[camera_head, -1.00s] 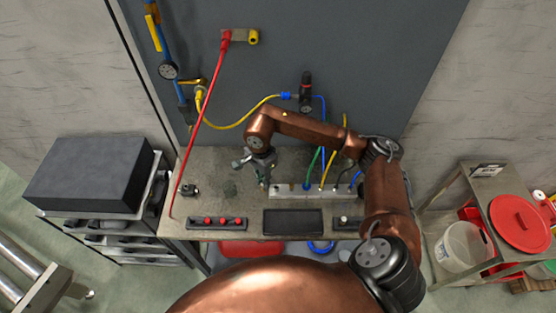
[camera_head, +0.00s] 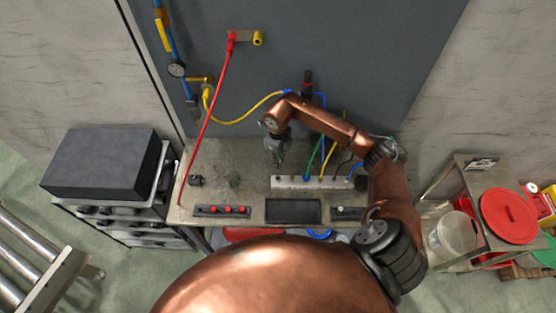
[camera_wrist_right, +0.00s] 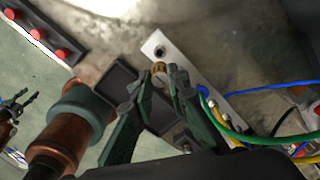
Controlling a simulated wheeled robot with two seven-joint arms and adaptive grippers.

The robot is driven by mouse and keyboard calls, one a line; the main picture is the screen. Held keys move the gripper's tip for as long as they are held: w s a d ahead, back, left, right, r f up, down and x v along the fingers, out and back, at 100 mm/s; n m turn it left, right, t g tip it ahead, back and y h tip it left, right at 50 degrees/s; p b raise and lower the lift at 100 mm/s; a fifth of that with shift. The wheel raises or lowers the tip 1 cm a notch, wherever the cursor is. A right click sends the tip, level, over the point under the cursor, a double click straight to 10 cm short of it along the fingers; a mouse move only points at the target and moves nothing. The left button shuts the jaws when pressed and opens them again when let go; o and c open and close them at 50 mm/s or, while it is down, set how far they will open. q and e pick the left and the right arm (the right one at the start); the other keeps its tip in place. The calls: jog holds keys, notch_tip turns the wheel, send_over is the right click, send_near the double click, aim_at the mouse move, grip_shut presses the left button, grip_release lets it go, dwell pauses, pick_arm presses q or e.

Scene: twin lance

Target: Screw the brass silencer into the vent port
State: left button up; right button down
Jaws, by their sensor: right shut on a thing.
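My right gripper (camera_head: 277,160) points down over the left end of the pale metal valve block (camera_head: 310,183). In the right wrist view its dark green fingers (camera_wrist_right: 160,80) are shut on the small brass silencer (camera_wrist_right: 158,68) at their tips. The silencer appears right by the block's end, beside a dark round hole (camera_wrist_right: 159,51). I cannot tell which opening is the vent port, or whether the silencer touches it. A small dark claw, seemingly my left gripper (camera_wrist_right: 17,107), shows at the left edge of the right wrist view; its state is unclear.
Blue, green, yellow and black hoses (camera_wrist_right: 235,132) rise from the block close to my right gripper. A red-button panel (camera_head: 222,211) and a dark tray (camera_head: 292,211) lie along the bench front. A red hose (camera_head: 212,100) crosses the bench's left side.

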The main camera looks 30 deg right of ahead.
jog(key=shift+f+b, duration=0.3)
jog(key=shift+b, duration=0.15)
jog(key=shift+f+b, duration=0.55)
jog(key=shift+f, duration=0.15)
notch_tip(320, 180, down, 2)
jog(key=shift+f+b, duration=0.2)
jog(key=shift+b, duration=0.75)
pick_arm(q)
jog(key=shift+w+d+f+b, duration=0.1)
jog(key=shift+w+f+b, duration=0.1)
jog(key=shift+f, duration=0.65)
jog(key=shift+w+f+b, duration=0.15)
jog(key=shift+f, duration=0.65)
jog(key=shift+w+d+f+b, duration=0.1)
jog(key=shift+w+f+b, duration=0.1)
jog(key=shift+f, duration=0.65)
pick_arm(e)
jog(key=shift+f, duration=0.7)
pick_arm(q)
jog(key=shift+a+f+b, duration=0.1)
jog(key=shift+f+b, duration=0.4)
jog(key=shift+f, duration=0.05)
jog(key=shift+s+f+b, duration=0.1)
jog(key=shift+f+b, duration=0.85)
pick_arm(e)
jog(key=shift+f, duration=1.25)
jog(key=c, duration=1.8)
grip_release()
